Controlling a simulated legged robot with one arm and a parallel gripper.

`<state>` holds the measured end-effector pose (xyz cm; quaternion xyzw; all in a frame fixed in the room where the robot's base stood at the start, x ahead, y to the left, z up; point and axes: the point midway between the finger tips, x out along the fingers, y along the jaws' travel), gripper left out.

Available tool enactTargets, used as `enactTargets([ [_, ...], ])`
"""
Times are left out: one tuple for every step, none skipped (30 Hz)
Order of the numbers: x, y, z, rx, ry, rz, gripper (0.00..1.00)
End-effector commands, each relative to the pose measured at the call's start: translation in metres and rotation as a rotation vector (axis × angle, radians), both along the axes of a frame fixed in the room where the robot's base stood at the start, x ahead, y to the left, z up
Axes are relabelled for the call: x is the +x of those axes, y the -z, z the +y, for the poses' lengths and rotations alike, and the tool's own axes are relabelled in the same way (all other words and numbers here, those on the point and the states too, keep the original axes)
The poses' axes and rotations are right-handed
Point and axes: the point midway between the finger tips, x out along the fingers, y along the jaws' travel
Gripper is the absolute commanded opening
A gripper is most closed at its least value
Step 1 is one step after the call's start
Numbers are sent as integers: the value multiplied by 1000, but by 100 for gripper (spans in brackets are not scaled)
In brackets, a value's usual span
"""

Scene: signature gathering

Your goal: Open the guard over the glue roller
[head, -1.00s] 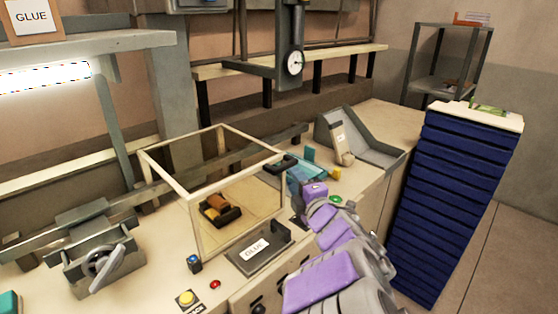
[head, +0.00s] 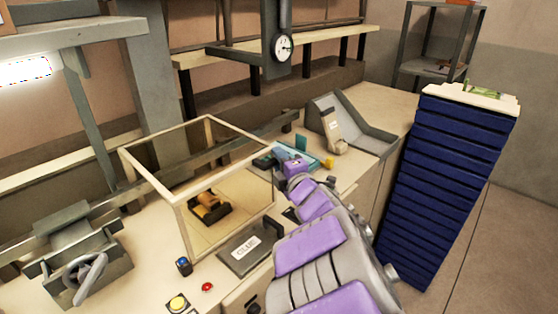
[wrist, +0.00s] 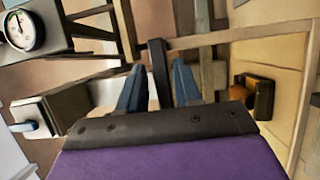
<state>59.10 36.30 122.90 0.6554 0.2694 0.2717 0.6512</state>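The guard (head: 194,190) is a clear box with a pale frame, standing closed over the glue roller (head: 208,207), which is orange-brown in a dark holder. Its dark handle (head: 264,160) sticks out from the right side of the frame. In the wrist view the handle (wrist: 159,75) lies between the two blue fingers of my gripper (wrist: 159,88), with a gap on each side. My gripper is open around it and does not grip it. The roller (wrist: 241,93) shows at the right there. The fingertips are hard to make out in the head view.
A GLUE plate (head: 246,248) and blue, red and yellow buttons (head: 178,303) lie in front of the guard. A grey clamp with a handle (head: 85,275) stands left. A grey sloped tray (head: 350,125) is behind my arm. A tall blue stack (head: 445,185) stands right. A dial gauge (head: 283,46) hangs above.

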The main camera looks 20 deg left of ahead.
Motion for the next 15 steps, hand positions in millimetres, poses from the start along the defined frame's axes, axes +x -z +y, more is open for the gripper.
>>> enactTargets([
  [0,1,2,-1,-2,0,28],
  [0,1,2,-1,-2,0,25],
  [0,1,3,-1,-2,0,22],
  [0,1,3,-1,-2,0,19],
  [0,1,3,-2,-2,1,16],
  [0,1,3,-2,-2,1,12],
  [0,1,3,-2,-2,1,9],
  [0,1,2,-1,-2,1,6],
  [0,2,2,-2,-3,2,2],
  [0,2,2,-3,-3,1,0],
  [0,2,2,-3,-3,1,0],
  [0,2,2,-3,-3,3,0],
  [0,2,2,-3,-3,3,0],
  [0,2,1,-3,-3,3,0],
  [0,3,1,-4,-3,4,0],
])
